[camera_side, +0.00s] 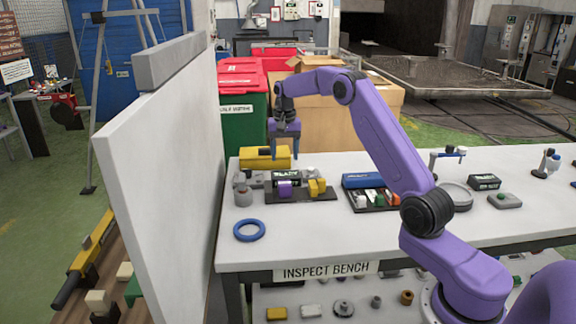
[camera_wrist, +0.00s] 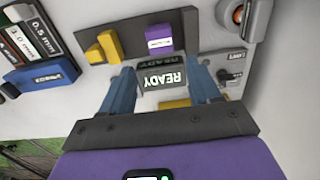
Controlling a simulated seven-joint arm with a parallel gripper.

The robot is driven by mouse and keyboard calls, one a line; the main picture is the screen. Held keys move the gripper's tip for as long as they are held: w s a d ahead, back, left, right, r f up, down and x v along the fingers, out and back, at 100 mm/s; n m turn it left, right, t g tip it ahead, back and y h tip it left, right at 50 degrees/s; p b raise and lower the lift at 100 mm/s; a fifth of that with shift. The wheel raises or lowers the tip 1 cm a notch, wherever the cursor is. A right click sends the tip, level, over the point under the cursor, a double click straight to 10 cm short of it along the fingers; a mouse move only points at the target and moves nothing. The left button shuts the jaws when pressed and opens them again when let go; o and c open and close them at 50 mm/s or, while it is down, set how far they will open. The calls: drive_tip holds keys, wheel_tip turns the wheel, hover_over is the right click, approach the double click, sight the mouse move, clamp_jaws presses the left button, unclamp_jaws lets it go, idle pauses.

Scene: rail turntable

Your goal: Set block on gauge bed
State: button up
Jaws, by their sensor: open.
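A small purple block (camera_side: 285,188) with a pale label sits on a dark plate (camera_side: 298,197) at the left of the bench. It also shows at the top of the wrist view (camera_wrist: 158,40). A yellow stepped piece (camera_side: 317,187) stands on the plate to its right; in the wrist view this piece (camera_wrist: 104,46) is left of the block. A display reading READY (camera_wrist: 162,78) is behind the block. My gripper (camera_side: 288,152) is open and empty, above and behind the block; in the wrist view its fingers (camera_wrist: 163,88) flank the display. Which part is the gauge bed I cannot tell.
A yellow box (camera_side: 258,158) stands behind the plate. A grey knob fixture (camera_side: 243,194) is at its left, a blue ring (camera_side: 249,230) in front. A blue box (camera_side: 362,180) and a tray of small blocks (camera_side: 375,201) stand right. The bench's front middle is clear.

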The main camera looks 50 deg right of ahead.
drive_tip(key=s+a+r+n, duration=0.2)
drive_tip(key=a+n, duration=0.1)
drive_tip(key=a, duration=0.4)
drive_tip(key=s+a+r+n, duration=0.2)
drive_tip(key=s+a, duration=0.1)
drive_tip(key=a, duration=0.5)
drive_tip(key=s+a+r+n, duration=0.1)
drive_tip(key=s+a+n, duration=0.5)
drive_tip(key=s+a, duration=0.45)
drive_tip(key=s+f+n, duration=0.2)
drive_tip(key=s+n, duration=0.8)
drive_tip(key=s, duration=1.7)
drive_tip(key=shift+s+d+f+n, duration=0.3)
drive_tip(key=shift+s+f, duration=0.05)
drive_tip(key=shift+f, duration=0.05)
